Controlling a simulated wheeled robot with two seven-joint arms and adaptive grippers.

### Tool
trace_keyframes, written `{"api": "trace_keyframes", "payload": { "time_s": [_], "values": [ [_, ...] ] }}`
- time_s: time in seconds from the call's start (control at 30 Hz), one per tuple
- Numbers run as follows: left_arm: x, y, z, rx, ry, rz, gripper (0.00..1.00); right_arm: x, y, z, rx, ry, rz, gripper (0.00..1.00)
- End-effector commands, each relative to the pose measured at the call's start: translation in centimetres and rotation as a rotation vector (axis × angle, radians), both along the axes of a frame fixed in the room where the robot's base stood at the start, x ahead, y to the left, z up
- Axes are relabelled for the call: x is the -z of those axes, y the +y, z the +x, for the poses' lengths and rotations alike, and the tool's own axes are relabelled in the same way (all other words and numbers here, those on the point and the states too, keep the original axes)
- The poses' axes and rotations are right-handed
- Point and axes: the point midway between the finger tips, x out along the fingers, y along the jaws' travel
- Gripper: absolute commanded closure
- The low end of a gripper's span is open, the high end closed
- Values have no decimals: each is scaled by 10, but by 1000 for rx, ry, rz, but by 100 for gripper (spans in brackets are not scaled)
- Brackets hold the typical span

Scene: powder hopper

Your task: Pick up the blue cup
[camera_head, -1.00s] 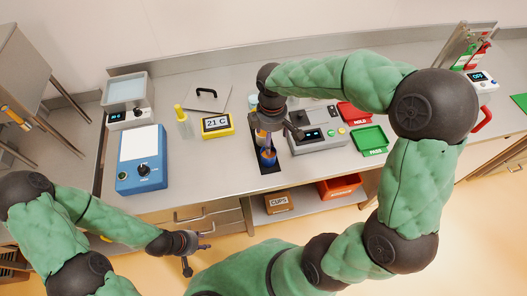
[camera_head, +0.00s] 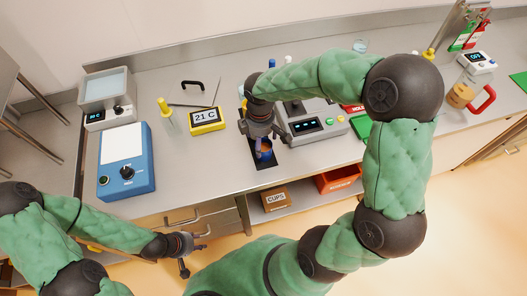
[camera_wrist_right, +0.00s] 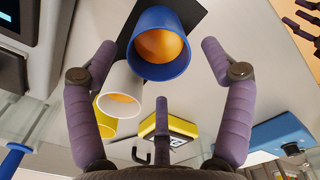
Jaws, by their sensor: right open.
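The blue cup (camera_wrist_right: 160,48), orange inside, stands near the front of a black mat (camera_wrist_right: 202,10) on the counter. In the head view the blue cup (camera_head: 264,152) shows just below my right gripper (camera_head: 266,136), partly covered by it. In the right wrist view my open right gripper (camera_wrist_right: 159,60) has one finger on each side of the cup and the third lower down; I see no clear contact. A white cup (camera_wrist_right: 113,82) and a yellow cup (camera_wrist_right: 98,118) stand in a row behind it. My left gripper (camera_head: 193,256) is open and empty in front of the counter.
A grey instrument (camera_head: 318,128) stands close to the right of the cups. A yellow 21 C display (camera_head: 207,120) and a blue device (camera_head: 126,165) are to the left. A CUPS box (camera_head: 275,199) and a red bin (camera_head: 339,180) sit on the shelf below.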

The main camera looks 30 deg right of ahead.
Motion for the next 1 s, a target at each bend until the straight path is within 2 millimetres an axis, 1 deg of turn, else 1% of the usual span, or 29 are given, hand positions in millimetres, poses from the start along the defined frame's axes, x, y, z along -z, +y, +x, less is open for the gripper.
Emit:
{"api": "trace_keyframes", "payload": {
  "time_s": [0.17,0.23,0.4,0.53,0.6,0.77,0.8,0.87,0.9,0.97,1.0],
  "values": [
    [3,0,0,0,0,0,60,8,0,-1,1,1,0,18],
    [5,0,0,0,0,0,60,14,0,-3,1,2,0,18],
    [15,0,0,0,0,0,60,38,-2,-8,0,3,0,18],
    [19,0,0,0,0,0,60,53,-1,-8,0,2,0,18],
    [19,0,0,0,0,0,60,56,-1,-7,0,1,1,18],
    [18,0,0,0,0,0,60,55,-1,-7,0,-1,1,18],
    [18,0,0,0,0,0,60,55,-1,-7,0,-1,1,21],
    [18,0,0,0,0,0,60,55,-1,-7,0,-1,1,38],
    [18,0,0,0,0,0,60,55,-1,-7,0,-1,1,49],
    [18,0,0,0,0,0,60,55,-1,-7,0,-1,1,66],
    [18,0,0,0,0,0,60,55,-1,-7,0,-1,1,77]
  ]
}}
